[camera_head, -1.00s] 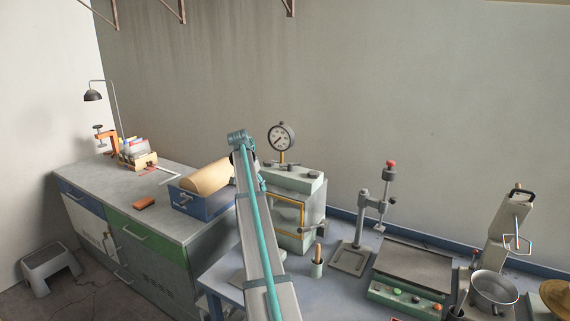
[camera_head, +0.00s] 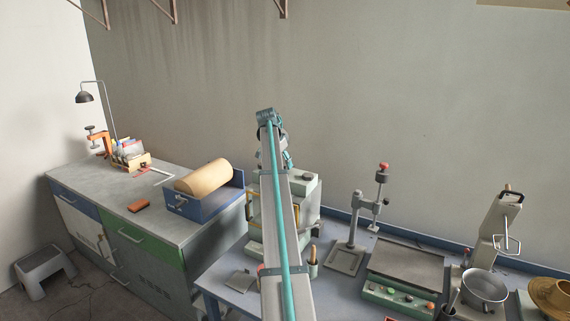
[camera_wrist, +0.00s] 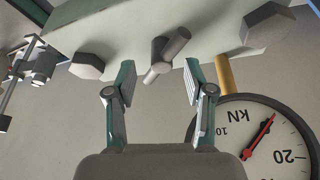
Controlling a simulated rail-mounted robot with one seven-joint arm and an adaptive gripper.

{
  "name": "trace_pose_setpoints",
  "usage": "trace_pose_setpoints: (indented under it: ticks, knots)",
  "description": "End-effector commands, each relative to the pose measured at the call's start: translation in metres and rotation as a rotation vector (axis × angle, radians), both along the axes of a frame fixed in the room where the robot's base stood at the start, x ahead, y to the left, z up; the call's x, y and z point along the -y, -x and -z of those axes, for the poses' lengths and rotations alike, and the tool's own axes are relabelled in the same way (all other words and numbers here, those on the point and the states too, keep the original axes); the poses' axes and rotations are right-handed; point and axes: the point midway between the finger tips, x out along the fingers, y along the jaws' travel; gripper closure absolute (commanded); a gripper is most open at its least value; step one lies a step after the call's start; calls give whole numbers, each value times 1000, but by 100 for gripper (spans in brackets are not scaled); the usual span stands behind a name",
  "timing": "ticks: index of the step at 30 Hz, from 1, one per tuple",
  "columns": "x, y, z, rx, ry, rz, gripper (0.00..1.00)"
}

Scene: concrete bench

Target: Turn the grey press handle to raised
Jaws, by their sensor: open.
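In the wrist view, a small grey handle (camera_wrist: 167,55), a bar on a short round pivot, sits on the pale green top of the press (camera_wrist: 200,22). My gripper (camera_wrist: 160,78) is open and empty. Its two teal-edged fingers are apart, and the handle shows between and just beyond their tips. I cannot tell any contact. In the head view, the pale green press (camera_head: 306,192) stands on the blue bench, partly covered by my arm. The handle is hidden there, and little of my gripper shows.
A dial gauge (camera_wrist: 262,142) on a brass stem stands close beside my fingers. Dark hexagonal bolt heads (camera_wrist: 87,65) flank the handle. A stand with a red knob (camera_head: 382,175) and a flat plate unit (camera_head: 405,265) are to the right. A blue tray with a tan roll (camera_head: 205,178) is left.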

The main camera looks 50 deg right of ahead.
Motion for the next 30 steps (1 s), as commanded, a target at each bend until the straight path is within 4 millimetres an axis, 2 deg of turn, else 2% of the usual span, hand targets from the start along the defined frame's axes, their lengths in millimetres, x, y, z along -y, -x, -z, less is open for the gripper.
trace_pose_setpoints:
  ticks: [6, 17, 26, 27, 30]
  knots:
    - [8, 1, 19, 0, 0, 0, 47]
    - [10, 1, 23, 1, 1, 0, 47]
    - [10, 1, 23, 0, 1, 0, 97]
    - [10, 1, 23, 0, 1, 0, 100]
    - [10, 1, 23, 0, 1, 0, 100]
